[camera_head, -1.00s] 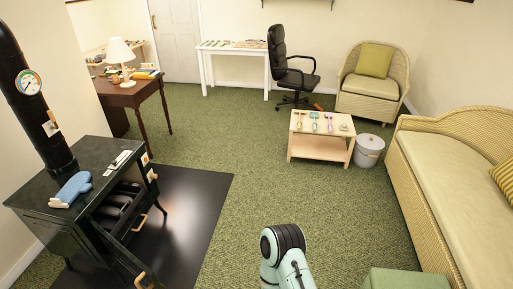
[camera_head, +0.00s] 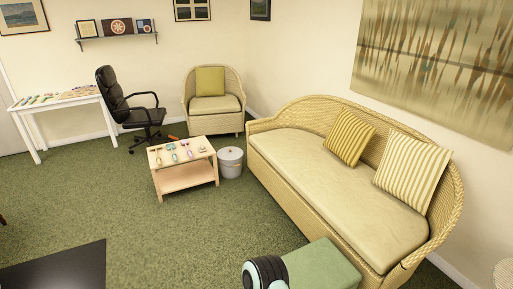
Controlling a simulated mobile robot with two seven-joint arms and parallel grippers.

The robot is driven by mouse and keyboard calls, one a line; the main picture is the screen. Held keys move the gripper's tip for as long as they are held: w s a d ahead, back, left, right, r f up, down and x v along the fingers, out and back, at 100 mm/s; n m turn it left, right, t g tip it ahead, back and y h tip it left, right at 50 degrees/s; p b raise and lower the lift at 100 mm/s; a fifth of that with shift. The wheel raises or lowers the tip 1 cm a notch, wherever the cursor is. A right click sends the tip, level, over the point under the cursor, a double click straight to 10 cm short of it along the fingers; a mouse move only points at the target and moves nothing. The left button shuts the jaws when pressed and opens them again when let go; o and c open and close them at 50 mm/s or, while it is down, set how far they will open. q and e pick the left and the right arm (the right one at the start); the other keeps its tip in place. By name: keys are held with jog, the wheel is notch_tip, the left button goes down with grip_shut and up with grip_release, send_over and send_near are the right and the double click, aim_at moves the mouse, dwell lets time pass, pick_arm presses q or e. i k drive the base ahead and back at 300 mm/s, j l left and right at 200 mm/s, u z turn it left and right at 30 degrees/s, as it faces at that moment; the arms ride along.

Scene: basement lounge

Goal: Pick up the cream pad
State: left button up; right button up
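A long cream seat pad (camera_head: 335,190) lies on the wicker sofa (camera_head: 263,160) at right. A smaller cream seat pad (camera_head: 214,104) is on the wicker armchair (camera_head: 235,121) at the back. I cannot tell which, if either, is the cream pad of the task. A part of one of my arms shows at the bottom edge, below the sofa. Neither gripper is in view.
A low wooden table (camera_head: 186,178) with several small tools stands mid-room, beside a grey lidded bin (camera_head: 230,162). A green ottoman (camera_head: 322,265) is close in front. A black office chair (camera_head: 126,104) and white table (camera_head: 35,120) stand at back left. Green carpet lies open at left.

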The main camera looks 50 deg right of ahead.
aim_at(202, 149)
jog(key=z, duration=1.1)
jog(key=u, duration=1.75)
jog(key=z, duration=1.75)
jog(key=i+u, duration=0.25)
jog(key=i, duration=2.2)
jog(key=j+u, duration=0.05)
jog(key=j, duration=0.05)
